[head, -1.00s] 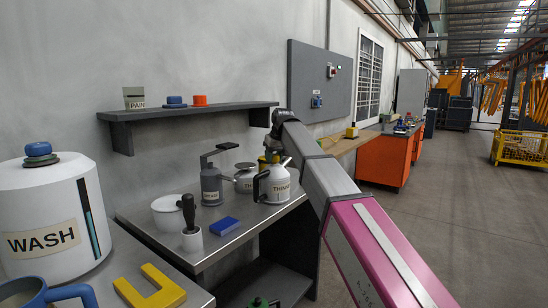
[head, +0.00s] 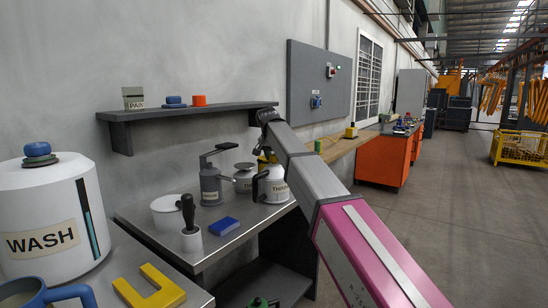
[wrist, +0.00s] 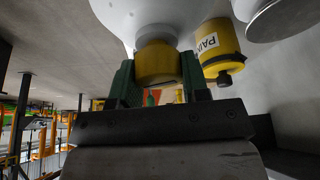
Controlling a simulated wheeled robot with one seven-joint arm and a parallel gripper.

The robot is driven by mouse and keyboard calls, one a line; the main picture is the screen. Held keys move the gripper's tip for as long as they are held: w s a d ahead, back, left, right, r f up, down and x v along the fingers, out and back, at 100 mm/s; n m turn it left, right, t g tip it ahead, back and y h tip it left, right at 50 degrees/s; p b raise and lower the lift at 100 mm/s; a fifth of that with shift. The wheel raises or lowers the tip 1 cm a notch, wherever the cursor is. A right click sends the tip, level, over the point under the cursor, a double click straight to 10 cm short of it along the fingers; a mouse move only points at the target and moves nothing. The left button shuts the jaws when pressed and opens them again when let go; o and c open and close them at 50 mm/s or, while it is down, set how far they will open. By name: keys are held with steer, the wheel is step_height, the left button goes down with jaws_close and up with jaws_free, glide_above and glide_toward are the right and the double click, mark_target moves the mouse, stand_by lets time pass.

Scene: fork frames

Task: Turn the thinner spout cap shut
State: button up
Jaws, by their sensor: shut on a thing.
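The thinner can (head: 271,187) is white with a dark handle and stands on the metal bench in the head view. In the wrist view its pale body (wrist: 135,12) fills the top, with the yellow spout cap (wrist: 157,63) on a short grey neck. My gripper (wrist: 158,78) has its green fingers on either side of the cap and is shut on it. In the head view my arm hides the spout and most of the fingers. How far the cap is turned cannot be told.
A yellow paint can (wrist: 216,45) is close beside the cap in the wrist view. Left of the thinner can are a dark pump can (head: 211,185), a grey lidded pot (head: 244,178) and a blue block (head: 224,226). A wall shelf (head: 190,114) is above the bench.

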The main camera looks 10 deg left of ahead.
steer(key=m+h, duration=0.1)
steer(key=m, duration=0.2)
steer(key=m+g+h, duration=0.1)
steer(key=m, duration=0.1)
steer(key=shift+d+m, duration=0.1)
steer(key=shift+m, duration=0.3)
stand_by(0.4)
steer(key=o, duration=0.9)
steer(key=shift+o, duration=0.2)
steer(key=v, duration=1)
steer(key=shift+r, duration=0.35)
